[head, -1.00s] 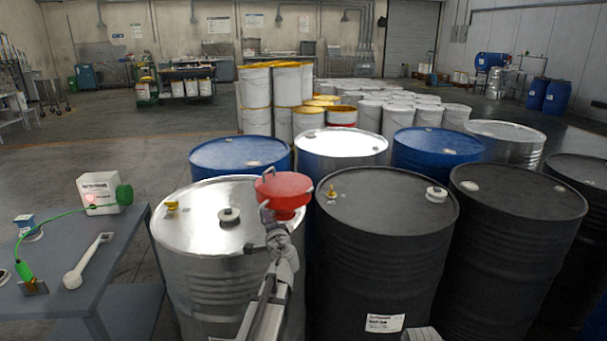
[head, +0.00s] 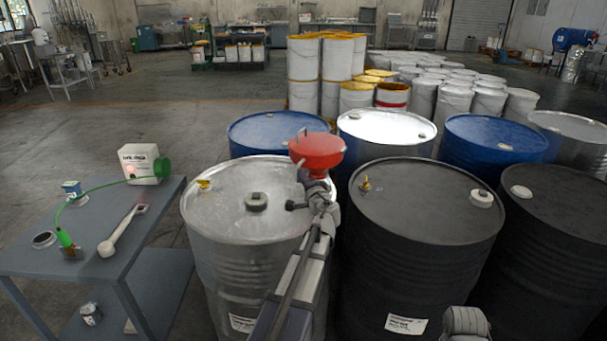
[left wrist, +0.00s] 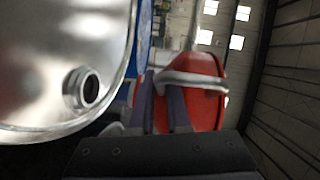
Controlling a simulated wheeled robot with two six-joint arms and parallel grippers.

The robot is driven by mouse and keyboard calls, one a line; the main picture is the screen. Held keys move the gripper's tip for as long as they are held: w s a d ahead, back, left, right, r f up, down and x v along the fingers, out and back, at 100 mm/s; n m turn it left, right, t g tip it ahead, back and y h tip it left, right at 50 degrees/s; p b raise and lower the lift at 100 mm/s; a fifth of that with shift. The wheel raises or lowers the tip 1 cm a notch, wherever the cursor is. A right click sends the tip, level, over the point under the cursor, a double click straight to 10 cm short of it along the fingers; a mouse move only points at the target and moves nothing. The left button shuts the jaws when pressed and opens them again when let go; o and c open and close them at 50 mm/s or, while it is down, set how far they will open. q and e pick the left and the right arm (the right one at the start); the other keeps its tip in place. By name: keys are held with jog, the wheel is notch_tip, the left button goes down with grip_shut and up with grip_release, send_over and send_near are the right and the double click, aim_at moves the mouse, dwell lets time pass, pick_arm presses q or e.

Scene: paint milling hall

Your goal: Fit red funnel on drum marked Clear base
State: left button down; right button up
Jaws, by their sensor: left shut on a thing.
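My left gripper (head: 314,178) is shut on the red funnel (head: 317,151) and holds it above the right rim of a silver drum (head: 225,230). In the left wrist view the two fingers (left wrist: 165,95) grip near a pale handle at the side of the funnel (left wrist: 207,108); the spout is hidden. The silver drum top (left wrist: 45,50) is beside the funnel, with an open-looking threaded neck (left wrist: 83,88); in the head view a dark-centred neck (head: 256,201) stands on its lid. White labels on the silver drum (head: 242,323) and front black drum (head: 406,324) are too small to read.
The front black drum (head: 430,200) has a yellow fitting and a white cap. Another black drum (head: 560,205) stands right. Blue drums (head: 275,133) and a silver drum (head: 385,127) stand behind. A grey table (head: 100,215) at left holds a white box and tools.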

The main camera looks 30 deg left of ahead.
pick_arm(q)
jog(key=shift+f, duration=0.15)
notch_tip(320, 180, down, 5)
jog(key=b, duration=0.5)
jog(key=shift+f+b, duration=0.3)
jog(key=shift+b, duration=0.1)
dwell(0.6)
jog(key=shift+f+b, duration=0.4)
jog(key=shift+f+b, duration=1.05)
dwell(0.7)
jog(key=c, duration=0.8)
grip_release()
jog(key=shift+s+d, duration=0.1)
jog(key=shift+v, duration=3.85)
jog(key=shift+s, duration=0.1)
